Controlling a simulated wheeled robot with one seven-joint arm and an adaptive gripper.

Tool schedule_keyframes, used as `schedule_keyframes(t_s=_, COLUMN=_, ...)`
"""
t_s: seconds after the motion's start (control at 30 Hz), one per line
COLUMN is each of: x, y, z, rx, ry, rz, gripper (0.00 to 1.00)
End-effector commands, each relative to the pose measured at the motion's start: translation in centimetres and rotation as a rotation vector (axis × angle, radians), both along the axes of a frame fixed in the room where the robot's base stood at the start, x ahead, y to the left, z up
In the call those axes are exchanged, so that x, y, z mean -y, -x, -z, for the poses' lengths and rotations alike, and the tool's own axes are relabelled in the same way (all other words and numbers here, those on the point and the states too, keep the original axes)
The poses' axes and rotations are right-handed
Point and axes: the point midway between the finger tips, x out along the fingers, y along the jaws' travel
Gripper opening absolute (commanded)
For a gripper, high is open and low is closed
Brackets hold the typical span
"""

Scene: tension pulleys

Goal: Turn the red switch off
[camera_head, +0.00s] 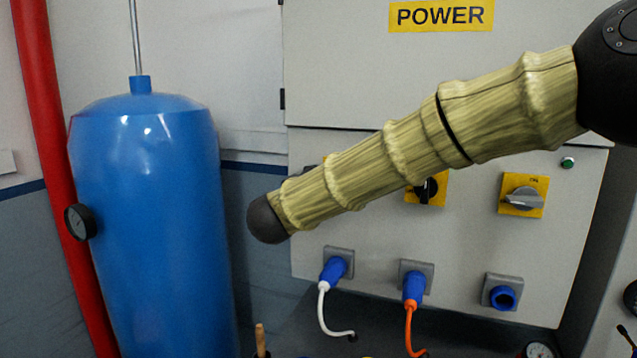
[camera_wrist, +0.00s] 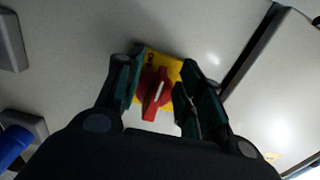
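In the wrist view, the red switch (camera_wrist: 154,96) is a rotary knob with a pale line on its handle, on a yellow plate (camera_wrist: 174,68). Its handle runs nearly up and down in the picture, leaning slightly right at the top. My gripper (camera_wrist: 158,70) is open, with one dark finger on each side of the knob. Yellow shows between the fingers and the knob; I cannot tell whether either finger touches it. In the head view, my arm hides the red switch and my gripper.
The grey panel (camera_head: 350,80) carries a POWER label (camera_head: 441,15), a black-knob switch (camera_head: 427,190) partly behind my arm, and a grey-knob switch (camera_head: 523,196). Below are a white-cable plug (camera_head: 333,272), an orange-cable plug (camera_head: 414,288) and a blue socket (camera_head: 503,297). A blue tank (camera_head: 150,220) stands left.

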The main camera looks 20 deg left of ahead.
Motion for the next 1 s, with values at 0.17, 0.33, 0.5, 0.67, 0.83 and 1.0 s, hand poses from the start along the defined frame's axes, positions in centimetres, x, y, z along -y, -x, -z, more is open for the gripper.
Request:
schedule_keyframes(t_s=0.17, x=0.0, y=0.1, z=-0.1, rx=0.001, ry=-0.001, rz=0.001, gripper=0.38)
schedule_keyframes(t_s=0.33, x=0.0, y=1.3, z=-0.2, rx=0.002, ry=-0.001, rz=-0.001, gripper=0.38)
schedule_keyframes(t_s=0.5, x=-0.2, y=4.2, z=-0.1, rx=0.001, ry=0.000, rz=-0.002, gripper=0.38)
schedule_keyframes(t_s=0.67, x=-0.3, y=7.2, z=-0.1, rx=0.002, ry=0.000, rz=-0.002, gripper=0.38)
schedule_keyframes(t_s=0.83, x=-0.3, y=9.8, z=-0.1, rx=0.002, ry=0.001, rz=-0.001, gripper=0.38)
schedule_keyframes(t_s=1.0, x=-0.4, y=11.4, z=0.0, rx=0.000, ry=0.000, rz=0.000, gripper=0.38)
